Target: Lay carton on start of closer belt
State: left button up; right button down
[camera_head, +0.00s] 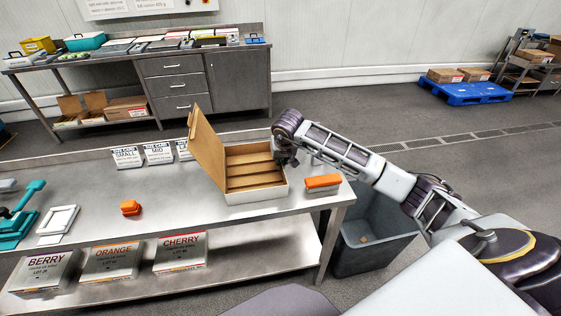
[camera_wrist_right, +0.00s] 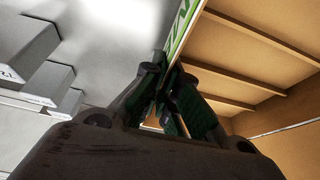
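The carton (camera_head: 258,193) is an open box with brown inner dividers, white outer walls and a raised brown lid (camera_head: 207,150) on its left. It is at the right part of the steel table, and I cannot tell whether it rests on the top or is slightly lifted. My right gripper (camera_head: 287,160) is at the carton's right far rim. In the right wrist view its fingers (camera_wrist_right: 170,95) straddle the carton's wall (camera_wrist_right: 183,32) and look closed on it. The carton's compartments look empty. No closer belt is recognisable. My left gripper is out of view.
An orange-topped block (camera_head: 323,183) sits right of the carton, near the table's end. A small orange item (camera_head: 130,208) is to the left. Size signs (camera_head: 158,153) stand behind. A grey bin (camera_head: 372,236) is beside the table. Flavour boxes (camera_head: 182,252) stand on the lower shelf.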

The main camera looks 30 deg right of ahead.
jog(key=shift+f, duration=0.1)
jog(key=c, duration=1.6)
grip_release()
jog(key=shift+c, duration=0.2)
jog(key=shift+r, duration=0.45)
jog(key=v, duration=1.1)
jog(key=shift+s, duration=0.3)
jog(key=shift+a+r, duration=0.1)
jog(key=shift+r, duration=0.05)
